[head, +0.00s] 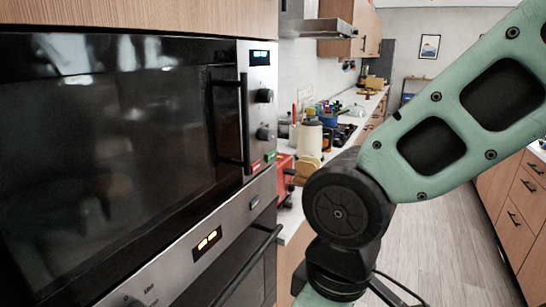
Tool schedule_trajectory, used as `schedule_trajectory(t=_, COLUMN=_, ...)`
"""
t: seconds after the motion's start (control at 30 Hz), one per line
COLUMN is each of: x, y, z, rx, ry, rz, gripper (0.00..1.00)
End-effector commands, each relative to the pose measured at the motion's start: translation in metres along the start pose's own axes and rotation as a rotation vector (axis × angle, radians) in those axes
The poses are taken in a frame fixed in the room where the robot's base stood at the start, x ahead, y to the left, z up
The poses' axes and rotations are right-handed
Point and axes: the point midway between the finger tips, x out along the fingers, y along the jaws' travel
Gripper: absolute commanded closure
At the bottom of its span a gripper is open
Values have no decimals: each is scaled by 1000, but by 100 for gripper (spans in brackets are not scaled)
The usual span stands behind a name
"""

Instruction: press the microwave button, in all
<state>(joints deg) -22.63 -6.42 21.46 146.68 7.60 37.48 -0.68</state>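The microwave (110,150) is built into the wooden cabinet at the left, its dark glass door closed, with a black vertical handle (246,125). Its steel control panel (259,75) carries a lit blue display (260,57) and two dark knobs, an upper one (264,95) and a lower one (265,134). My gripper is out of view.
Below the microwave is an oven with a steel panel, an amber display (207,243) and a bar handle (245,266). A counter (345,135) with jars, a red object and other items runs behind my arm. Wooden drawers (515,210) stand at the right; the floor (450,245) between is clear.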

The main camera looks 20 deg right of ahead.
Motion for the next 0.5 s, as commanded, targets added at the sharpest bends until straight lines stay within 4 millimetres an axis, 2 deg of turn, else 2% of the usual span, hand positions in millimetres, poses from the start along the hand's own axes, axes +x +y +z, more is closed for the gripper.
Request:
schedule_trajectory(t=0.03, x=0, y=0, z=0, rx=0, ry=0, rz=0, gripper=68)
schedule_trajectory(t=0.13, x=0, y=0, z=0, rx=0, ry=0, rz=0, gripper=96)
schedule_trajectory(t=0.17, x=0, y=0, z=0, rx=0, ry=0, rz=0, gripper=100)
schedule_trajectory(t=0.5, x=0, y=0, z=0, rx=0, ry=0, rz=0, gripper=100)
